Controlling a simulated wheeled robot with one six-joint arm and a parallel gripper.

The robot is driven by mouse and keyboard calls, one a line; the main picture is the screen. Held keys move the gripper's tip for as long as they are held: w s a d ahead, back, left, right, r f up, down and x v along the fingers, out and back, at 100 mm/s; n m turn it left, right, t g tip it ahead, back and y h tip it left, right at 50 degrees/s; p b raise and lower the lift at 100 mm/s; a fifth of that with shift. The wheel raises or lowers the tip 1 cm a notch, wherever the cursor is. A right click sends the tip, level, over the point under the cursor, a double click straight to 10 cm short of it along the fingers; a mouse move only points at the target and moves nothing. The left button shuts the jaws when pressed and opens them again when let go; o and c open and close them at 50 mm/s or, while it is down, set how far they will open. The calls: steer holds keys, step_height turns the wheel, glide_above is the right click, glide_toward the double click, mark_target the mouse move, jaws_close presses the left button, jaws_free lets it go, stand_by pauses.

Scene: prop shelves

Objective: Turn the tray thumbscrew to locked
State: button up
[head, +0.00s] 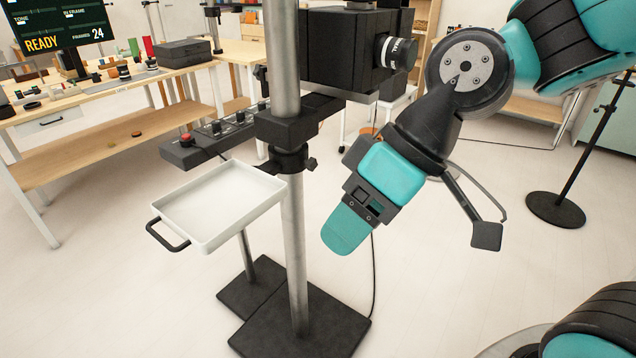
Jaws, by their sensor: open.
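The white tray (222,200) is empty, with a dark handle (166,236) at its front left. It sits beside a thick metal post. A dark clamp collar (287,158) grips the post at the tray's back right corner. A small dark knob (311,163) sticks out of the collar's right side and looks like the thumbscrew; its turn position is too small to read. My gripper (347,232) points down to the right of the post, apart from the tray and the knob. It is open and holds nothing; the near teal finger hides the other.
A black camera (340,48) is mounted on the post above the collar. A control box (212,138) with a red button is behind the tray. Black base plates (300,325) lie on the floor below. A workbench with a screen (45,27) stands at the left.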

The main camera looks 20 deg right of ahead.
steer(key=w+d+f+t+y+b, duration=0.1)
steer(key=w+f+t+y+b, duration=0.15)
steer(key=w+f+b, duration=0.55)
steer(key=w+d+f+m+t+y+b, duration=0.1)
steer(key=w+d+f+t+b, duration=0.3)
steer(key=w+d+t+b, duration=0.3)
steer(key=w+d+f+m+t+y+b, duration=0.1)
steer(key=w+d+f+m+t+b, duration=0.25)
steer(key=d, duration=0.55)
steer(key=n+p, duration=0.2)
steer(key=p, duration=0.6)
glide_toward(315, 164)
steer(key=shift+t, duration=0.4)
steer(key=x, duration=0.7)
steer(key=shift+w+a+f, duration=0.15)
steer(key=shift+a, duration=0.3)
steer(key=shift+w+a, duration=0.35)
steer(key=shift+w, duration=0.2)
steer(key=c, duration=0.9)
